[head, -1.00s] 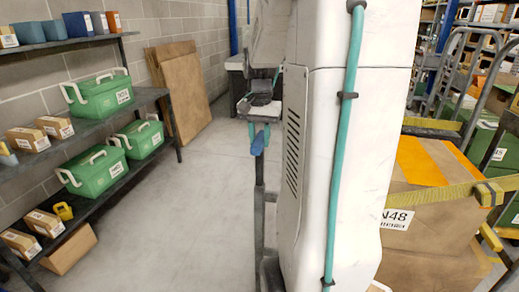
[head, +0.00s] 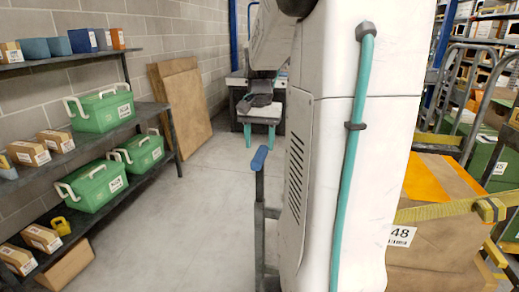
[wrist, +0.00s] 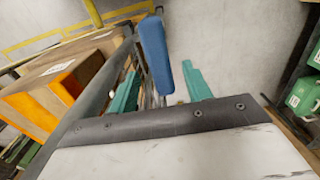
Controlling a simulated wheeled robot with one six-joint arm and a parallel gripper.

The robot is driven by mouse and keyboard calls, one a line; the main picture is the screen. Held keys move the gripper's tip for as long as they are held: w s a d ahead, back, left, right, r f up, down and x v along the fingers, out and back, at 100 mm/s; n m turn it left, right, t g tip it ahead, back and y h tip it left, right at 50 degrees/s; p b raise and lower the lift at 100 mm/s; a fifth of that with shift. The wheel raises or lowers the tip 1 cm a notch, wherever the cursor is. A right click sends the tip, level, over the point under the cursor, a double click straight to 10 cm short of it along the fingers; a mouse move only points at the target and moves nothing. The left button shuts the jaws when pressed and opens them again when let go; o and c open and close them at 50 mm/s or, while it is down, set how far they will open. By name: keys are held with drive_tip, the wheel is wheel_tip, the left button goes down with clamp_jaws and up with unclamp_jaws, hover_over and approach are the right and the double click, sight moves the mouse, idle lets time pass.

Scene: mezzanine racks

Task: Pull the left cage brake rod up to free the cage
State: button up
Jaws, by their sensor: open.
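The brake rod is a thin grey upright (head: 260,205) with a blue grip (head: 259,158) at its top, standing just left of my white arm column in the head view. My gripper (head: 260,136) is open, its two teal fingers apart, showing above and behind the blue grip. No contact is visible. The cage holds a cardboard box (wrist: 60,95) with orange tape. My column hides part of the cage.
A shelf rack (head: 80,175) with green bins and small boxes stands at the left. Brown boards (head: 180,108) lean on the wall. A labelled box (head: 440,225) under a yellow strap is at the right. The floor (head: 190,225) between rack and rod is clear.

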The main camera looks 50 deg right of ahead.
drive_tip(key=shift+r, duration=2.35)
drive_tip(key=shift+f+n, duration=0.15)
drive_tip(key=shift+n, duration=0.15)
drive_tip(key=shift+s+a+f+n, duration=0.4)
drive_tip(key=shift+s+a+f, duration=0.2)
drive_tip(key=shift+f, duration=0.2)
drive_tip(key=s+a+f+n, duration=0.1)
drive_tip(key=s+a+n, duration=0.2)
drive_tip(key=a, duration=0.6)
drive_tip(key=s+a+f+n+t, duration=0.1)
drive_tip(key=s+a+n, duration=0.3)
drive_tip(key=a, duration=0.6)
drive_tip(key=s+a+f+n, duration=0.2)
drive_tip(key=s+a+n, duration=0.2)
drive_tip(key=a, duration=0.5)
drive_tip(key=shift+s+a+n, duration=0.15)
drive_tip(key=shift+a+n, duration=0.25)
drive_tip(key=shift+n, duration=0.2)
drive_tip(key=shift+c, duration=1.2)
drive_tip(key=shift+d, duration=0.1)
drive_tip(key=shift+c, duration=0.2)
